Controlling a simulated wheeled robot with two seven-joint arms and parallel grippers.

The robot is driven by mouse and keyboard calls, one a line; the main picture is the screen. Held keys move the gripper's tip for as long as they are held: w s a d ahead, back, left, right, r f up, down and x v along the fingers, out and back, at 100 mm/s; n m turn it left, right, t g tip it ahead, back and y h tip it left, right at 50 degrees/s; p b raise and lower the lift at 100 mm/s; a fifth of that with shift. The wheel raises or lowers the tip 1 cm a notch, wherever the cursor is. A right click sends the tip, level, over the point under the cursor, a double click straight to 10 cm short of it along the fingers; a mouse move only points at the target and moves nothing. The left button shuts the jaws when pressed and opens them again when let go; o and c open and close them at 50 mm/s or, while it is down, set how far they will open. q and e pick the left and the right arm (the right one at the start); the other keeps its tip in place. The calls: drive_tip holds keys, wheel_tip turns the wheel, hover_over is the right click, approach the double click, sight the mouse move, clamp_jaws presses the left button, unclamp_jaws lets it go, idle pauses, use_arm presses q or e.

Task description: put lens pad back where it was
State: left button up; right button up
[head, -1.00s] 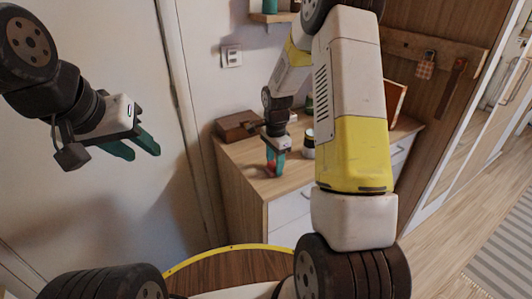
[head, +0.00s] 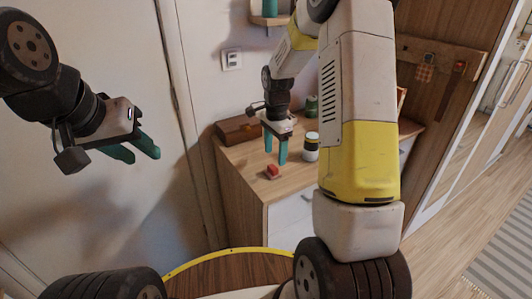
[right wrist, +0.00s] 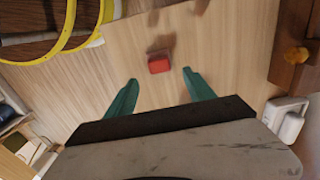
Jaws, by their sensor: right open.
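A small red block-like item (head: 272,171), perhaps the lens pad, lies on the wooden dresser top (head: 240,160) near its front edge. It also shows in the right wrist view (right wrist: 159,63), beyond and between the fingertips, apart from them. My right gripper (head: 276,160) is open and empty, with teal fingers pointing down just behind the red item. In the right wrist view the two fingers (right wrist: 161,76) are spread wide with nothing between them. My left gripper (head: 145,156) is held in the air at the left by the wall, its two teal fingers apart and empty.
A brown wooden box (head: 238,130) stands at the back left of the dresser. My right arm hides the dresser's right part. A light switch (head: 232,59) is on the wall.

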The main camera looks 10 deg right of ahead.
sight(275, 166)
drive_tip(key=s+a+r+n+t+y, duration=0.1)
drive_tip(key=s+r+n+t, duration=0.1)
drive_tip(key=s+r+n, duration=0.5)
drive_tip(key=s+r+t, duration=0.1)
drive_tip(key=s+r, duration=0.4)
drive_tip(key=r, duration=0.6)
drive_tip(key=s+a+r+n+t+y, duration=0.1)
drive_tip(key=s+a+r+n+t, duration=0.1)
drive_tip(key=s+n, duration=0.5)
drive_tip(key=s+r+t, duration=0.1)
drive_tip(key=s, duration=0.4)
drive_tip(key=shift+s+r+n, duration=0.15)
drive_tip(key=shift+s+n, duration=0.1)
drive_tip(key=shift+n, duration=0.05)
drive_tip(key=shift+d, duration=0.1)
